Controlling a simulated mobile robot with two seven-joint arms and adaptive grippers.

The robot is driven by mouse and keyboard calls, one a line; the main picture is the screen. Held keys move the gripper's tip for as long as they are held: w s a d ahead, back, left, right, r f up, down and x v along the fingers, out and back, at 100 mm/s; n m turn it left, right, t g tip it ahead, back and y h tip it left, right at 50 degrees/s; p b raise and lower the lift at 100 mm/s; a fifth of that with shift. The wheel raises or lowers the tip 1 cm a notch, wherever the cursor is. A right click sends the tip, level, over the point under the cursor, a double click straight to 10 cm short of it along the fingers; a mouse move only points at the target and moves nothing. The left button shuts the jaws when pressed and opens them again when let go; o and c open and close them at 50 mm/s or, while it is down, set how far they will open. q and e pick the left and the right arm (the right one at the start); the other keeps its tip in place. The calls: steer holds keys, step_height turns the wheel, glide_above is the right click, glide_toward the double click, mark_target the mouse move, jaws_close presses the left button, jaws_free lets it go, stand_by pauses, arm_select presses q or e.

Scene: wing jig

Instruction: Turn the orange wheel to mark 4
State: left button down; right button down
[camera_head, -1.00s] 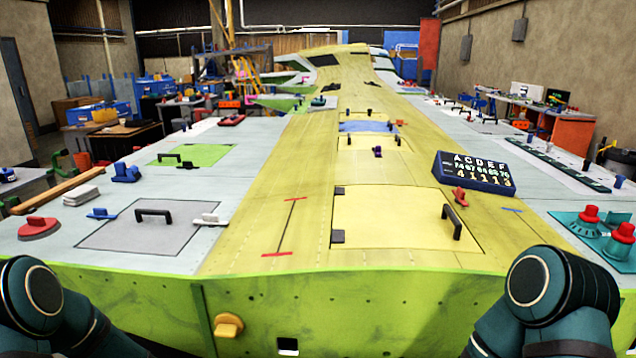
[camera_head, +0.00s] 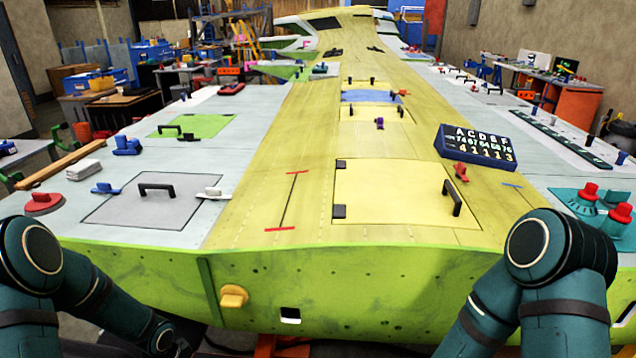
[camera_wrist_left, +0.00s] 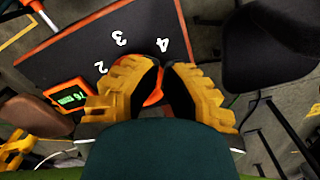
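In the left wrist view my left gripper (camera_wrist_left: 162,76) has yellow ribbed fingers with dark pads, its tips close together. Part of the orange wheel (camera_wrist_left: 154,95) shows between the fingers, and they look shut on it. The fingers hide most of the wheel. Beyond them is a dark dial board (camera_wrist_left: 85,48) with white marks 2, 3 and 4. Mark 4 (camera_wrist_left: 169,32) lies just past the fingertips. Which mark the wheel points at cannot be told. In the head view neither gripper shows; both my arms reach down past the bottom edge.
A small box with a green display (camera_wrist_left: 70,97) sits left of the fingers. A dark rounded object (camera_wrist_left: 270,45) stands close on the right.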

arm_select(q)
steer(key=shift+r+p, duration=0.35)
steer(key=shift+r, duration=0.55)
arm_select(e)
steer(key=shift+r, duration=0.6)
